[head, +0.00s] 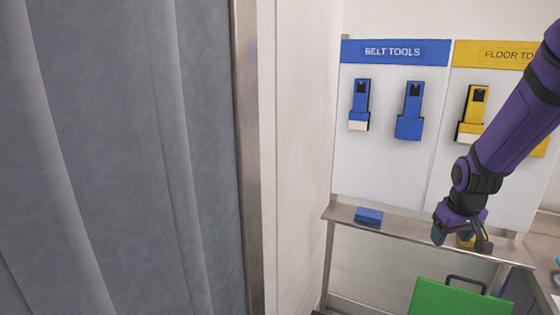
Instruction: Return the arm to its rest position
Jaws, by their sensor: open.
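My purple arm reaches down from the upper right of the head view. My gripper (460,238) is at its lower end, over the metal shelf (400,224), with its fingers apart. A blue block (369,216) lies on the shelf to the left, apart from the gripper.
Behind the shelf hang a blue "BELT TOOLS" panel (395,52) and a yellow "FLOOR TO..." panel (500,53), with blue and yellow tools on them. A green case (455,298) stands below the shelf. A grey curtain (120,150) fills the left.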

